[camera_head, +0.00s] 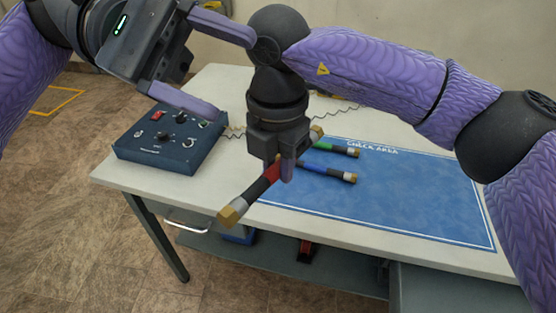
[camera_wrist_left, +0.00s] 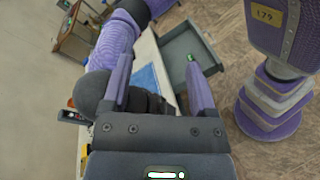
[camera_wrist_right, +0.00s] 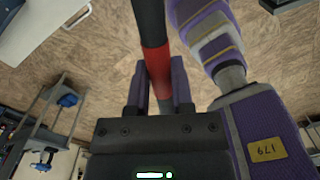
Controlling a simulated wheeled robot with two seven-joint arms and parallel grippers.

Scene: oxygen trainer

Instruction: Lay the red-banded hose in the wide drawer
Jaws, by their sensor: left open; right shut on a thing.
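The red-banded hose (camera_head: 262,184), dark with brass ends, is held tilted above the table's front edge. My right gripper (camera_head: 287,172) is shut on it near the red band.
A blue-banded hose (camera_head: 328,173) and a green-banded hose (camera_head: 338,149) lie on the blue check area (camera_head: 410,205). A blue control box (camera_head: 172,142) stands at the table's left. A shelf (camera_head: 270,250) below holds items. Floor is free at left.

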